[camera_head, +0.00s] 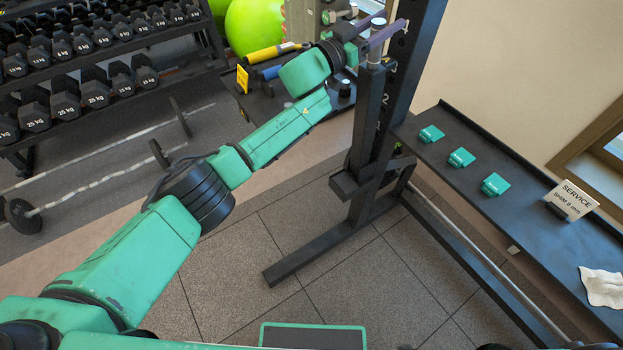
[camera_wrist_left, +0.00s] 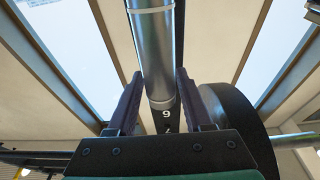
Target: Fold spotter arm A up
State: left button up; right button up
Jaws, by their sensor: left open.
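A black bar with a silver end (camera_head: 376,52), which looks like spotter arm A, stands nearly upright close along the black rack post (camera_head: 402,50). My left gripper (camera_head: 388,24) is at its top, with its purple fingers on either side of the silver part. In the left wrist view a silver cylinder (camera_wrist_left: 154,45) with a pale ring runs between the two open fingers of my left gripper (camera_wrist_left: 158,80). I cannot tell whether the fingers touch it. The bar's lower end is by a black bracket (camera_head: 345,187) on the post. My right gripper is out of view.
A dark shelf (camera_head: 480,135) at right holds several green blocks, a SERVICE sign (camera_head: 571,199) and a white cloth (camera_head: 602,287). A dumbbell rack (camera_head: 75,80) stands at upper left, with bars on the floor below it. The tiled floor before the post is mostly clear.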

pick_arm(q)
jog(key=shift+o, duration=0.5)
jog(key=shift+w+d, duration=0.1)
jog(key=shift+d, duration=0.05)
jog(key=p+v, duration=0.6)
jog(key=v, duration=0.2)
jog(key=shift+r+p, duration=0.1)
jog(key=shift+p, duration=0.3)
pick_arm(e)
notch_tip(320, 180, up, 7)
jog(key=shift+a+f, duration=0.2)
